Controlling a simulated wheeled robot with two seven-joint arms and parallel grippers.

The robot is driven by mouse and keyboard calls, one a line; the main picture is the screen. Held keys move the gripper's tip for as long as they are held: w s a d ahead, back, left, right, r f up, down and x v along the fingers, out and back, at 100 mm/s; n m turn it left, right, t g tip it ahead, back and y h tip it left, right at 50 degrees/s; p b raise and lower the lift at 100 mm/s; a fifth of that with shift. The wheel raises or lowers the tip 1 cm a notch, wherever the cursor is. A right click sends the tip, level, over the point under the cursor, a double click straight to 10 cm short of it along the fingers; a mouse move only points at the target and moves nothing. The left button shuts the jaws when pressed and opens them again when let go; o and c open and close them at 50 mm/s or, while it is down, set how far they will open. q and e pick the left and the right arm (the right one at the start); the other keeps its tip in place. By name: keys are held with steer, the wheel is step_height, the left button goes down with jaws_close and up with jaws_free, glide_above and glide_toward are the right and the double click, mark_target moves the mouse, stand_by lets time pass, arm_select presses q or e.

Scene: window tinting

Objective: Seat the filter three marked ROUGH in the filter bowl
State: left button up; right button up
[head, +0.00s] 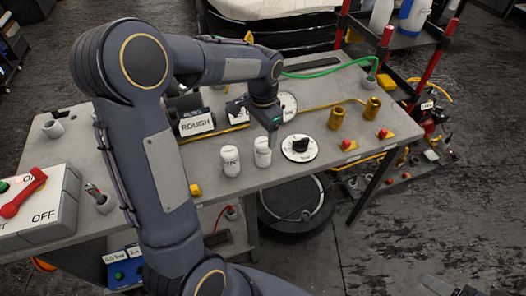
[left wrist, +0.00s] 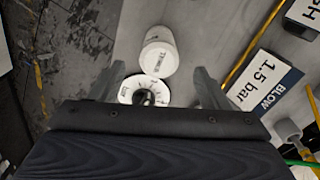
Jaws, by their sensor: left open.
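Two white cylinders stand upright near the front edge of the bench. The left one (head: 230,161) has small dark print that I cannot read surely. The right one (head: 262,152) stands beside it, just below my left gripper (head: 268,124). In the left wrist view, a printed white cylinder (left wrist: 159,52) lies just beyond the fingertips of my open, empty left gripper (left wrist: 162,78). A sign reading ROUGH (head: 197,123) stands behind the cylinders. I cannot make out which thing is the filter bowl. A grey part at the lower right edge may be my right gripper, mostly cut off.
A white dial with a black knob (head: 300,148) lies right of the cylinders. Two brass fittings (head: 336,118) and red buttons on yellow bases (head: 349,145) are further right. A box with a red lever (head: 24,194) is at left. A BLOW 1.5 bar sign (left wrist: 264,82) is nearby.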

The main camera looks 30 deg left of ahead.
mark_target(264, 141)
arm_select(q)
step_height(264, 141, down, 6)
steer(key=shift+w+d+r+p, duration=0.1)
steer(key=shift+w+r+p, duration=0.1)
steer(key=shift+p, duration=0.4)
steer(key=shift+s, duration=0.1)
steer(key=c, duration=1.1)
steer(key=shift+r, duration=0.15)
